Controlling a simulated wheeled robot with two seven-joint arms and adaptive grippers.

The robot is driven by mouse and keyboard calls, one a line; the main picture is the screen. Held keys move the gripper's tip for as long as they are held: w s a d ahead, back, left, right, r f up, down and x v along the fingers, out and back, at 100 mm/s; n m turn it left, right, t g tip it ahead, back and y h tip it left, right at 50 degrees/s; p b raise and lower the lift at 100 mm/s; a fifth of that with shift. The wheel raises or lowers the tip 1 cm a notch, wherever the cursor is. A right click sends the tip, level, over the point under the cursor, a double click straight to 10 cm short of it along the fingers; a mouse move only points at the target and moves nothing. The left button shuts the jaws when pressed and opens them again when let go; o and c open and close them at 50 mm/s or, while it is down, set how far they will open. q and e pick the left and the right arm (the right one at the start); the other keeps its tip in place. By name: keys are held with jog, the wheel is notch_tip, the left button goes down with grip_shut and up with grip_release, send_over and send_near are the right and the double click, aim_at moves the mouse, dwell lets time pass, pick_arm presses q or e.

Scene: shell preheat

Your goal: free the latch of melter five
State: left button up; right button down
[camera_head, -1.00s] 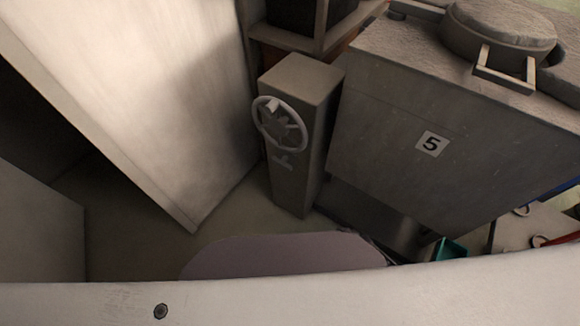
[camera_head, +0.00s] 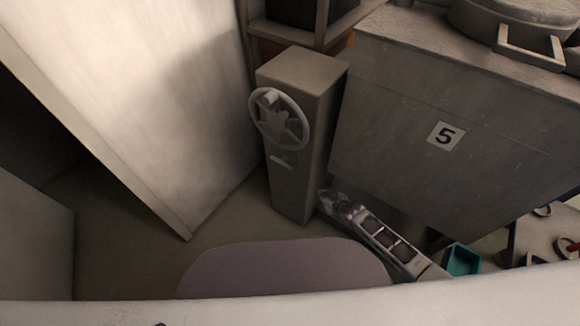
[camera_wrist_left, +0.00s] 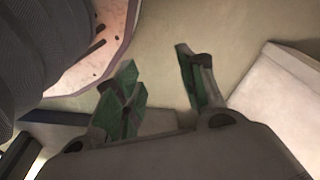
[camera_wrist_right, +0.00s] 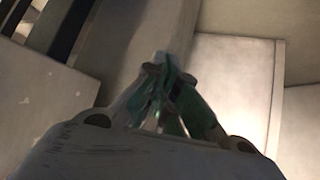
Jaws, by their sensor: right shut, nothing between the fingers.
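Melter five is the large grey box (camera_head: 400,120) marked "5" at the right of the head view. Close to its left side stands a grey post (camera_head: 295,190) with a pale handwheel (camera_head: 303,105) on its front. A small pale bar (camera_head: 282,161) sits below the wheel; I cannot tell whether it is the latch. My right gripper (camera_head: 335,200) is low beside the post's foot, in front of the melter; contact cannot be told. In the right wrist view its fingers (camera_wrist_right: 165,70) are together and empty. My left gripper (camera_wrist_left: 155,65) has its fingers apart and empty.
A big pale panel (camera_head: 150,90) stands left of the post. A round lid (camera_head: 510,12) with a square handle lies on the melter. A teal bin (camera_head: 462,259) and a table (camera_head: 535,232) with small items are at the lower right.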

jog(key=shift+w+a+r+n+t+y+b, duration=0.3)
jog(key=shift+w+a+r+n+y+b, duration=0.9)
jog(key=shift+a+r+b, duration=1.75)
jog(key=shift+w+a+r+n+t+y+b, duration=0.3)
jog(key=shift+w+a+r+n+y+b, duration=0.9)
jog(key=shift+r, duration=2.9)
pick_arm(q)
jog(key=shift+w+d+b, duration=0.4)
jog(key=shift+w+b, duration=0.35)
jog(key=shift+w, duration=0.05)
jog(key=shift+w+d+b, duration=0.45)
jog(key=shift+w+b, duration=0.3)
jog(key=shift+b, duration=0.05)
jog(key=shift+w+d+b, duration=0.4)
jog(key=shift+w+b, duration=0.35)
jog(key=shift+w, duration=0.05)
pick_arm(e)
jog(key=shift+s+d+r+g+y, duration=0.1)
jog(key=shift+s+d+r+y, duration=0.25)
jog(key=shift+r+y, duration=0.35)
jog(key=shift+s+d+r+g+y, duration=0.15)
jog(key=shift+d+r+y, duration=0.35)
jog(key=shift+r, duration=0.35)
jog(key=shift+s+d+r+g+y, duration=0.1)
jog(key=shift+s+d+r+y, duration=0.2)
jog(key=shift+r+y, duration=0.4)
jog(key=shift+r, duration=0.1)
jog(key=shift+w, duration=0.1)
